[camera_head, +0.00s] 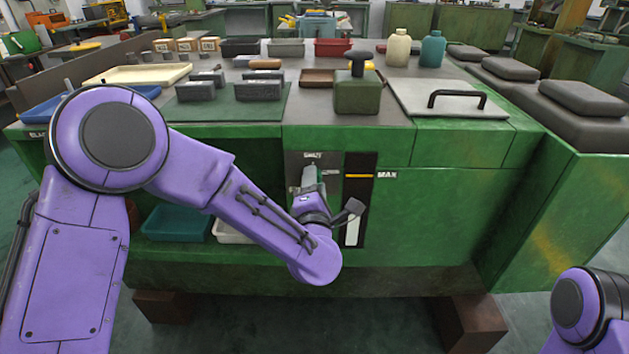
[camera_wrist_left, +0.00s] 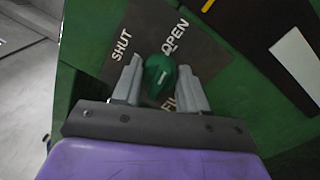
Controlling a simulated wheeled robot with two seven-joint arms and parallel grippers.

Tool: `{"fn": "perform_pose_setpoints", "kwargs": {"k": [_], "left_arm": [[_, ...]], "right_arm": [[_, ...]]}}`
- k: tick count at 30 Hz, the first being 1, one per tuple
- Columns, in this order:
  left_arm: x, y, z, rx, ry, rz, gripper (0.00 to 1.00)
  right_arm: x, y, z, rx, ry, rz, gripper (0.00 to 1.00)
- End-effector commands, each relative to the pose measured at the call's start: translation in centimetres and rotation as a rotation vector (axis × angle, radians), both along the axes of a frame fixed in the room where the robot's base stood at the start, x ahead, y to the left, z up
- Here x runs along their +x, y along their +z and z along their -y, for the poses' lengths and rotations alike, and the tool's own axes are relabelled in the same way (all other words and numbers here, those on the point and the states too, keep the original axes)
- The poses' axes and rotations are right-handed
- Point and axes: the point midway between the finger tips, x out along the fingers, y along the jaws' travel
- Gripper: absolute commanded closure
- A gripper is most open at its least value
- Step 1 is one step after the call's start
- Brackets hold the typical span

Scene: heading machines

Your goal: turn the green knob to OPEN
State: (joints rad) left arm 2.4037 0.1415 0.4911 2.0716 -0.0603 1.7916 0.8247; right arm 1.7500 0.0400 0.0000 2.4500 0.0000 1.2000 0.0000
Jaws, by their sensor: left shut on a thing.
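The green knob (camera_wrist_left: 160,78) sits on a dark label plate (camera_wrist_left: 140,35) in the left wrist view. The plate carries the words SHUT at upper left, OPEN at upper right, and a partly hidden word at the bottom. The knob bears a short white mark; its exact setting is hard to tell. My left gripper (camera_wrist_left: 161,88) is shut on the knob, one finger on each side. In the head view my left gripper (camera_head: 312,188) is at the front panel of the green machine (camera_head: 440,210) and mostly hides the knob.
A gauge marked MAX (camera_head: 356,200) is just right of the knob. A square green block with a black knob (camera_head: 357,92) and a lid with a black handle (camera_head: 450,100) are on top. Trays (camera_head: 176,222) lie in the lower left opening. The panel's right side is clear.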

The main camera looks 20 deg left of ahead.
Motion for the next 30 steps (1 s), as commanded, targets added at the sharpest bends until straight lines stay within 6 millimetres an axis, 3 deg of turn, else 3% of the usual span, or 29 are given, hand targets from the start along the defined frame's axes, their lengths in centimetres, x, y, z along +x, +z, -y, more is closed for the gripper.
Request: {"fn": "perform_pose_setpoints", "kwargs": {"k": [9,26,27,28,30], "left_arm": [[-0.02,-0.05,0.03,0.117,-0.001,-0.035,0.88],[-0.02,-0.12,0.01,0.140,-0.001,-0.041,0.88],[-0.02,-0.11,0.01,0.140,-0.001,-0.041,0.44],[-0.02,-0.11,0.01,0.140,-0.001,-0.041,0.34],[-0.02,-0.11,0.01,0.140,-0.001,-0.041,0.32]], "right_arm": [[0.01,0.51,0.00,0.000,0.000,0.000,1.00],[0.00,0.55,0.00,0.000,0.000,0.000,1.00],[0.01,0.56,0.01,0.000,0.000,0.000,1.00],[0.01,0.56,0.01,0.000,0.000,0.000,1.00],[0.00,0.55,0.00,0.000,0.000,0.000,1.00]]}}
